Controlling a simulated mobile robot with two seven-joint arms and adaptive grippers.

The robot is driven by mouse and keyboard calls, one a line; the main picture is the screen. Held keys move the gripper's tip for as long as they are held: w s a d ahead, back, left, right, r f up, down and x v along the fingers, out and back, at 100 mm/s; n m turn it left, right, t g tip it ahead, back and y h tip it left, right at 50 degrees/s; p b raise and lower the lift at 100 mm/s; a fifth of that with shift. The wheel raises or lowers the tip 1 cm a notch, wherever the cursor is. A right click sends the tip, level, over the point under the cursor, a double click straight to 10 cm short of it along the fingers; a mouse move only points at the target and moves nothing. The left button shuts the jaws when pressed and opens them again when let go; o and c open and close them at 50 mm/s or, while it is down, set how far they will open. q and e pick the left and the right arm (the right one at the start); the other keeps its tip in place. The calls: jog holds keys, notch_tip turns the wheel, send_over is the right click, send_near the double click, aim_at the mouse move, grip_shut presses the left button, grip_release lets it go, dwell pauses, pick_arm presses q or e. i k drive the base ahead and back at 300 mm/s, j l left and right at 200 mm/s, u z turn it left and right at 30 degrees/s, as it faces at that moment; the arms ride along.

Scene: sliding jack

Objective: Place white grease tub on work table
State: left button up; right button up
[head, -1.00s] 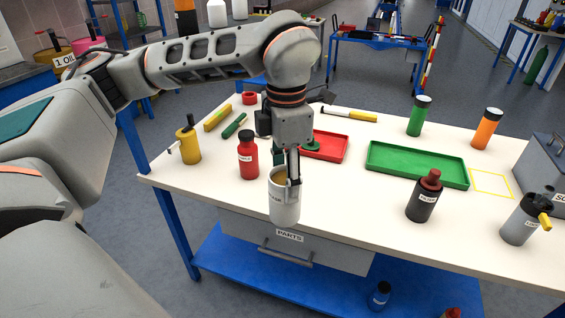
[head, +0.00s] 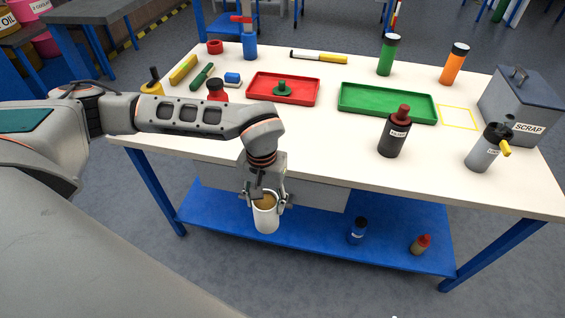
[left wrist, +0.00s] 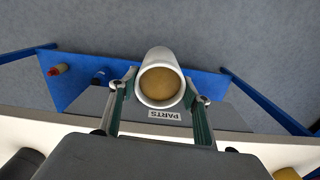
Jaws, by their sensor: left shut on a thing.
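The white grease tub (head: 266,219), open at the top with tan grease inside, is held by my left gripper (head: 265,202). It hangs in front of the work table's (head: 330,165) near edge, with the drawer and lower shelf behind it in the head view. In the left wrist view the tub (left wrist: 160,84) sits between the two fingers of the left gripper (left wrist: 160,93), its mouth facing the camera. My right gripper is not in view.
On the table are a red tray (head: 262,97), a green tray (head: 375,111), a dark bottle (head: 393,137), a grey can (head: 483,150), a scrap box (head: 520,108) and a yellow outlined square (head: 458,118). The blue lower shelf (head: 320,235) holds two small bottles. The table's front middle is clear.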

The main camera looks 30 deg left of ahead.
aim_at(457, 117)
jog(key=z, duration=0.85)
jog(key=i+l+z, duration=0.1)
jog(key=z, duration=0.25)
jog(key=i+l+z, duration=0.1)
jog(key=z, duration=0.25)
jog(key=i+z, duration=0.25)
jog(key=z, duration=0.15)
jog(key=i+z, duration=0.25)
jog(key=i, duration=0.35)
jog(key=i+j+z, duration=0.2)
jog(key=i, duration=0.4)
jog(key=i+l, duration=0.1)
jog(key=i, duration=0.5)
jog(key=i+l+u, duration=0.1)
jog(key=i, duration=0.55)
jog(key=i+u, duration=0.5)
jog(key=u, duration=0.25)
jog(key=i+u, duration=0.35)
jog(key=i+j+u, duration=0.1)
jog(key=u, duration=0.25)
jog(key=i+u, duration=0.7)
jog(key=i, duration=1.15)
jog(key=i+u, duration=0.1)
jog(key=u, duration=0.25)
jog(key=i+u, duration=0.1)
jog(key=u, duration=0.3)
jog(key=i+u, duration=0.1)
jog(key=u, duration=0.25)
